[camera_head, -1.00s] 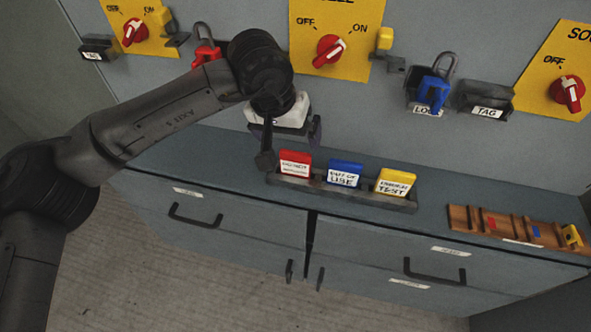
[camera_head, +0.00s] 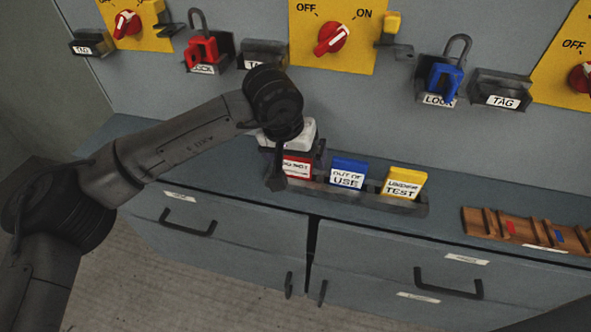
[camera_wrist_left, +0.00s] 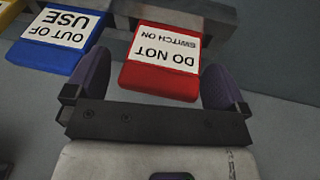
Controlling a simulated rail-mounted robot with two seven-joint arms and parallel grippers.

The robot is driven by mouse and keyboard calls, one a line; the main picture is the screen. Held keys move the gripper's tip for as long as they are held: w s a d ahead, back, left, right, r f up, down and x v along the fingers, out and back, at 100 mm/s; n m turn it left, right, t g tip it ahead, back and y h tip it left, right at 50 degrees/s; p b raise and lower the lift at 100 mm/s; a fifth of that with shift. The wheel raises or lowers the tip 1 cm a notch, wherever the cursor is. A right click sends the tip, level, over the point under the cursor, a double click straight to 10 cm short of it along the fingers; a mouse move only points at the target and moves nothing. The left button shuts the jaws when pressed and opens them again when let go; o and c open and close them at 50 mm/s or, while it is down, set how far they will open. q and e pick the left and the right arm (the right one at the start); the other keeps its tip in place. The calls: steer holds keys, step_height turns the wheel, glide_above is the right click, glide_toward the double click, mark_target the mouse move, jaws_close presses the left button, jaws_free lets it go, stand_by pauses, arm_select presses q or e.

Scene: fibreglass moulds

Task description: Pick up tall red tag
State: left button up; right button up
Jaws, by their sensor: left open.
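The tall red tag (camera_head: 297,167) with a white label stands at the left end of the grey tag holder (camera_head: 372,204). My left gripper (camera_head: 296,178) is over it in the head view and partly hides it. In the left wrist view the red tag (camera_wrist_left: 160,78), reading "DO NOT SWITCH ON", lies ahead between the two spread fingers of my open left gripper (camera_wrist_left: 155,85). Gaps show between the tag and both fingers there. My right gripper is not in view.
A blue "OUT OF USE" tag (camera_head: 347,172) stands close beside the red one, then a yellow tag (camera_head: 403,182). Above on the panel are a red lock (camera_head: 202,50), a blue lock (camera_head: 445,78) and switches. A brown rack (camera_head: 525,232) lies right.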

arm_select(q)
steer(key=shift+c, duration=0.4)
steer(key=c, duration=0.7)
steer(key=shift+c, duration=0.2)
steer(key=shift+r, duration=0.2)
